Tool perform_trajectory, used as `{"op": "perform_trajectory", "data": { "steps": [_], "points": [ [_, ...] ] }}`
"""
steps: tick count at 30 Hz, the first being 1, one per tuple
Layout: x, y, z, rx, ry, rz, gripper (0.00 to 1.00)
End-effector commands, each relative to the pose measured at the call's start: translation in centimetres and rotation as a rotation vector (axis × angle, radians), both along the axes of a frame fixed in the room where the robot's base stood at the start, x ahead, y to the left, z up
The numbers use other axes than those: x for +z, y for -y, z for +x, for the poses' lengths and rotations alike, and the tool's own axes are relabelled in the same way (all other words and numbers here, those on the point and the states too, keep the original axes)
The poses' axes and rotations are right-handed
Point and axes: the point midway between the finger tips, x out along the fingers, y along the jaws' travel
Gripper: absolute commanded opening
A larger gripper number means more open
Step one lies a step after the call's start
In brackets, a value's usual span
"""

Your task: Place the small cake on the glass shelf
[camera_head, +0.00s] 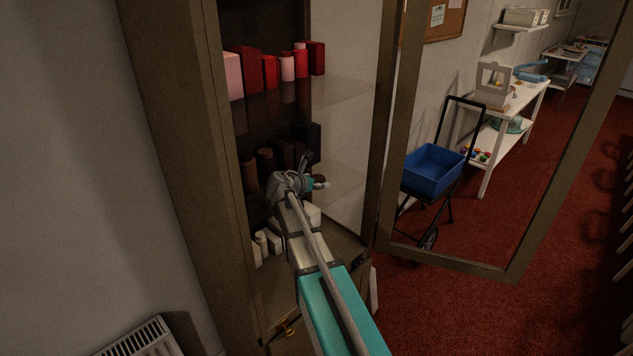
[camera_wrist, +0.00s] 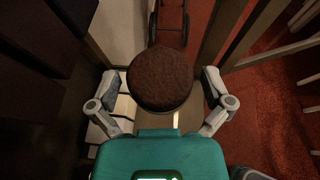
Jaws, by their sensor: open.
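The small cake (camera_wrist: 160,80) is round and dark brown in the wrist view, between the two fingers of my gripper (camera_wrist: 161,92). The fingers are spread, with a visible gap on each side of the cake. In the head view my gripper (camera_head: 312,178) is inside the tall cabinet, at the level of the middle glass shelf (camera_head: 345,178). A small dark brown patch beside the gripper there looks like the cake, mostly hidden. The cake appears to be at shelf level, but I cannot tell for sure what its underside touches.
Red and pink boxes (camera_head: 268,72) stand on the upper shelf, dark items (camera_head: 265,163) on the middle one, white items (camera_head: 262,242) lower down. The glass door (camera_head: 520,272) stands open at right. A blue cart (camera_head: 433,170) is behind it. A radiator (camera_head: 140,340) is at lower left.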

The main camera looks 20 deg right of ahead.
Motion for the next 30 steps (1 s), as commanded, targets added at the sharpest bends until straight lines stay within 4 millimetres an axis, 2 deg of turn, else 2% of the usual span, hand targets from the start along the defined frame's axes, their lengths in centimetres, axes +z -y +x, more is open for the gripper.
{"op": "perform_trajectory", "data": {
  "steps": [6,21,30],
  "points": [
    [0.4,0.0,0.0,0.0,0.0,0.0,1.0],
    [2.8,-4.9,-2.6,0.002,0.0,-0.001,1.0],
    [3.2,-6.3,-3.2,0.001,0.0,0.0,1.0]
  ]
}}
